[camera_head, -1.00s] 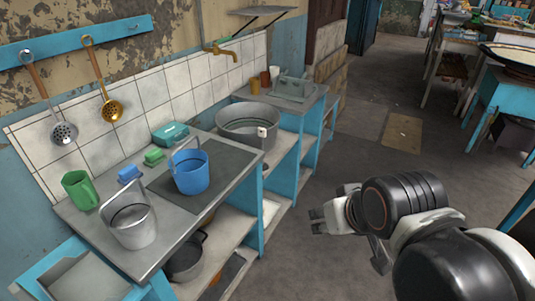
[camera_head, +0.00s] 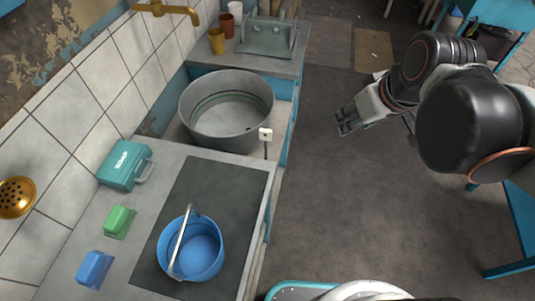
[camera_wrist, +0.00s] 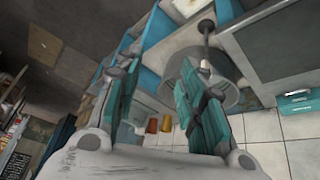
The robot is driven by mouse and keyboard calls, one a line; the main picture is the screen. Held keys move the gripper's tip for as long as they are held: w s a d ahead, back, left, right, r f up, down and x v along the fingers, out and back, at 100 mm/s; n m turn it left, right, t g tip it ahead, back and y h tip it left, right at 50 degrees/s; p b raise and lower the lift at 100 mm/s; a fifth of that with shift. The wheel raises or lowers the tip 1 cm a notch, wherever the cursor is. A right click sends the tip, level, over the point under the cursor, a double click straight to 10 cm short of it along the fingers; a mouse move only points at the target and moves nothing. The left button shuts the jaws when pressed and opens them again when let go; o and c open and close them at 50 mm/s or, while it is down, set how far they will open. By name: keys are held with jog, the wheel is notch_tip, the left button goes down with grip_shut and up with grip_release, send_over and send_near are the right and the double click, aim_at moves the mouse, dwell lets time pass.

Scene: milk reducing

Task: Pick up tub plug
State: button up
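The grey metal tub (camera_head: 227,118) sits in the counter recess, and also shows beyond the fingers in the wrist view (camera_wrist: 233,98). In the wrist view a dark round knob on a thin stem (camera_wrist: 206,27) shows by the tub. My gripper (camera_head: 347,122) is right of the tub, over open floor and apart from it. Its teal-padded fingers are open and empty in the wrist view (camera_wrist: 163,75).
A blue bucket (camera_head: 203,258), green sponge (camera_head: 119,221), blue sponge (camera_head: 94,268) and teal box (camera_head: 124,166) stand on the near counter. Cups (camera_head: 227,26) and a grey rack (camera_head: 268,38) stand behind the tub. A brass tap (camera_head: 165,9) overhangs.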

jog(key=w+a+f+n+g+y+p, duration=0.1)
jog(key=w+a+n+g+y+p, duration=0.15)
jog(key=w+a+n, duration=0.45)
jog(key=n+g+p, duration=0.2)
jog(key=n+p, duration=0.1)
jog(key=n, duration=0.1)
send_near(266, 130)
jog(key=shift+n+y, duration=0.25)
jog(key=shift+n, duration=0.15)
jog(key=shift+d+b+x, duration=0.15)
jog(key=shift+b+x, duration=1.25)
jog(key=shift+x, duration=1.25)
jog(key=shift+d+b+x, duration=0.15)
jog(key=shift+b+x, duration=1.25)
jog(key=shift+x, duration=1.3)
jog(key=shift+c, duration=0.6)
grip_shut()
